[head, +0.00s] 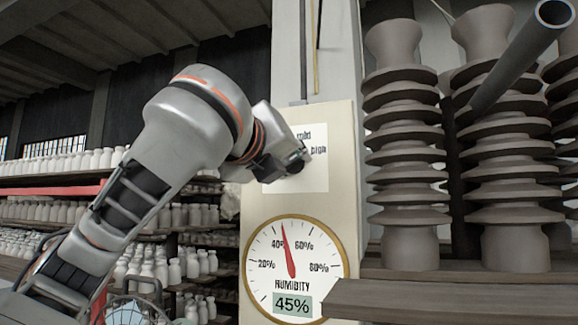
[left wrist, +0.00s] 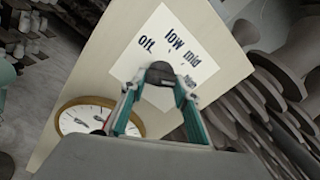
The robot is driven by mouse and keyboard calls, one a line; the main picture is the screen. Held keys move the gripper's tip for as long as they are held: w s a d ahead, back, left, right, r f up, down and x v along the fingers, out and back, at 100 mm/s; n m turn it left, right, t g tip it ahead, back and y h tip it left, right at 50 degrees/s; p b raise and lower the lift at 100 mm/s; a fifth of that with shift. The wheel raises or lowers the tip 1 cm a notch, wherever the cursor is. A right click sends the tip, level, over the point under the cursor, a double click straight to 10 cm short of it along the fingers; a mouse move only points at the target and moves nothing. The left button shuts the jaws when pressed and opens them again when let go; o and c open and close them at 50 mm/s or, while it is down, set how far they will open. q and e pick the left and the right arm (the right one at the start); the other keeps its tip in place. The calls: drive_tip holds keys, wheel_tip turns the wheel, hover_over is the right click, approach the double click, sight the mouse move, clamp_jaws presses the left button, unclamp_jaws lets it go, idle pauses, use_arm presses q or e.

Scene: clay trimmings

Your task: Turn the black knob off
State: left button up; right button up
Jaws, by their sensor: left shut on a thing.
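The black knob (left wrist: 160,72) shows in the left wrist view on a white label sheet (left wrist: 203,68), below the words "off", "low" and "mid". My left gripper (left wrist: 157,84) has its two teal-edged fingers on either side of the knob and is shut on it. The knob's pointer mark cannot be made out. In the head view, my left gripper (head: 298,160) is at the cream post (head: 340,190), in front of the label sheet (head: 290,182), where "mid" and "high" show. There the gripper mostly hides the knob. My right gripper is not in view.
A round humidity gauge (head: 294,268) reading 45% is on the post below the gripper. Stacked grey ribbed insulators (head: 405,150) stand at the right behind a shelf board (head: 450,300). A grey tube (head: 520,55) slants in at upper right. Shelves of white bottles (head: 60,165) fill the left.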

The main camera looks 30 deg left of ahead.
use_arm(q)
drive_tip(key=n+b, duration=0.2)
drive_tip(key=n, duration=0.4)
drive_tip(key=shift+d, duration=0.1)
drive_tip(key=n+b, duration=0.1)
drive_tip(key=n, duration=0.5)
drive_tip(key=shift+r+n, duration=0.15)
drive_tip(key=shift+n, duration=0.15)
drive_tip(key=n+b, duration=0.1)
drive_tip(key=n, duration=0.4)
drive_tip(key=shift+r, duration=0.1)
drive_tip(key=n+b, duration=0.1)
drive_tip(key=n, duration=0.3)
drive_tip(key=shift+n, duration=0.4)
drive_tip(key=shift+r+n, duration=0.1)
drive_tip(key=shift+n, duration=1.3)
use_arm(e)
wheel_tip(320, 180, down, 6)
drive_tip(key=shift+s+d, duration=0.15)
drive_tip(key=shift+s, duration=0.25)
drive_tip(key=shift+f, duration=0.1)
use_arm(q)
drive_tip(key=o, duration=1.1)
